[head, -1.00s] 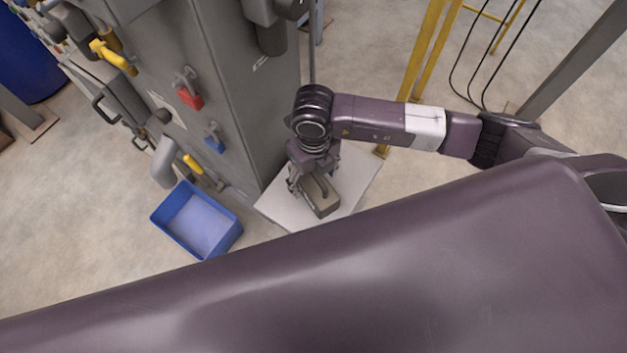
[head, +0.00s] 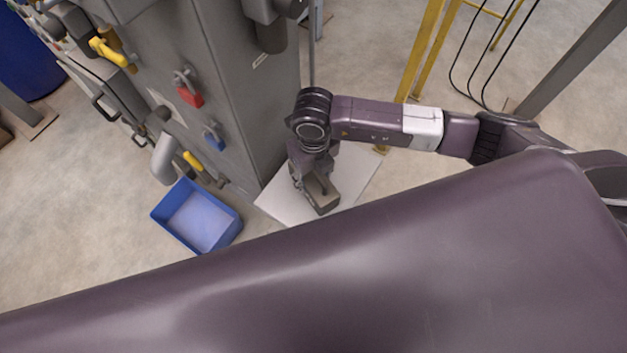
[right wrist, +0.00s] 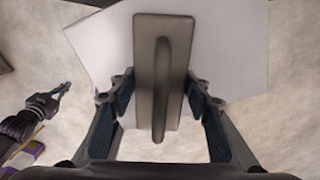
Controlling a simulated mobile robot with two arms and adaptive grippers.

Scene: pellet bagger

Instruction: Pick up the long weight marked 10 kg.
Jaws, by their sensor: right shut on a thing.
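A long grey-brown weight (head: 325,205) with a bar handle is at the white plate beside the grey machine; no marking on it can be read. In the right wrist view the weight (right wrist: 145,70) runs lengthwise between the fingers. My right gripper (head: 314,187) points down and is shut on the weight. Its fingers (right wrist: 160,115) are on both sides of the block. I cannot tell whether the weight rests on the plate or is just above it. My left gripper (right wrist: 60,92) is small at the left of the right wrist view, away from the weight; its opening is unclear.
The white plate (head: 357,182) is next to the grey machine (head: 235,100), close to my right gripper. An open blue bin (head: 200,222) is on the floor to the left. A yellow frame (head: 425,50) stands behind my right arm.

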